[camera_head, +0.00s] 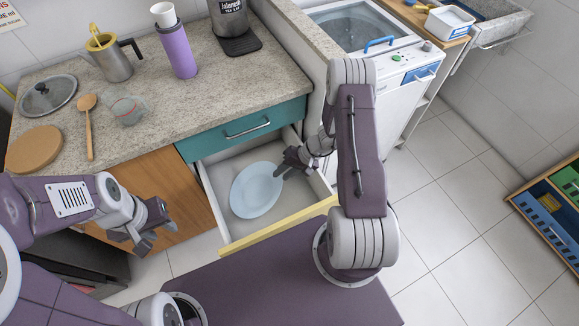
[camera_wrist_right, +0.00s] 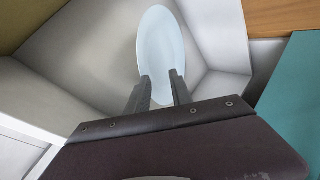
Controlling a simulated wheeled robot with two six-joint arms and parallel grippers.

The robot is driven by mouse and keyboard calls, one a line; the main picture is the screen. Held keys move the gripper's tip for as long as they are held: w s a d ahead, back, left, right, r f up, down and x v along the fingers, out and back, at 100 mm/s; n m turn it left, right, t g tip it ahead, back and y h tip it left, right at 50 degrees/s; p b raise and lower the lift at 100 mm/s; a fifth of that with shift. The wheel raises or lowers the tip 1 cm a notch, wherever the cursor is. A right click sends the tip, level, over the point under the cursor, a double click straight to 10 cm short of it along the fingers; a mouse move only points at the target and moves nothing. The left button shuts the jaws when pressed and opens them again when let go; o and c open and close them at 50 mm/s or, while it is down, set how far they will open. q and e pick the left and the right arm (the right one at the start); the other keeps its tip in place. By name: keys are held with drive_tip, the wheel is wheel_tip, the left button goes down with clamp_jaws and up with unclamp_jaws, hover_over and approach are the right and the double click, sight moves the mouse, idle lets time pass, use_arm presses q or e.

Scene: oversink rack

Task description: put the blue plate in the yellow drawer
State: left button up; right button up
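The pale blue plate (camera_head: 256,191) is inside the open drawer with the yellow front edge (camera_head: 280,230). Its face shows to the head camera; whether it lies flat on the drawer floor or is slightly tilted, I cannot tell. My right gripper (camera_head: 284,171) reaches into the drawer at the plate's right edge. In the right wrist view, the right gripper's two fingers (camera_wrist_right: 160,85) stand apart with the near end of the plate (camera_wrist_right: 161,45) showing between them. My left gripper (camera_head: 150,230) hangs empty in front of the wooden cabinet door, left of the drawer; its finger gap is unclear.
The drawer is under the teal drawer front (camera_head: 245,128). The counter (camera_head: 170,100) holds a wooden spoon (camera_head: 88,115), a glass bowl (camera_head: 126,110), a metal pitcher (camera_head: 112,62) and a purple tumbler (camera_head: 177,50). A washing machine (camera_head: 395,75) stands right. Tiled floor is clear there.

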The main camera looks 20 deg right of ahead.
drive_tip(key=v, duration=0.7)
drive_tip(key=s+a+r+n+h, duration=0.2)
drive_tip(key=s+r+h, duration=0.1)
drive_tip(key=s+r, duration=0.2)
drive_tip(key=s+a+r+n+g+h, duration=0.1)
drive_tip(key=s+a+r+n+h, duration=0.1)
drive_tip(key=s+r, duration=0.4)
wheel_tip(320, 180, up, 4)
drive_tip(key=shift+a+r+n+h+p, duration=0.25)
drive_tip(key=shift+a+n+h+p, duration=0.15)
drive_tip(key=shift+a+h, duration=0.25)
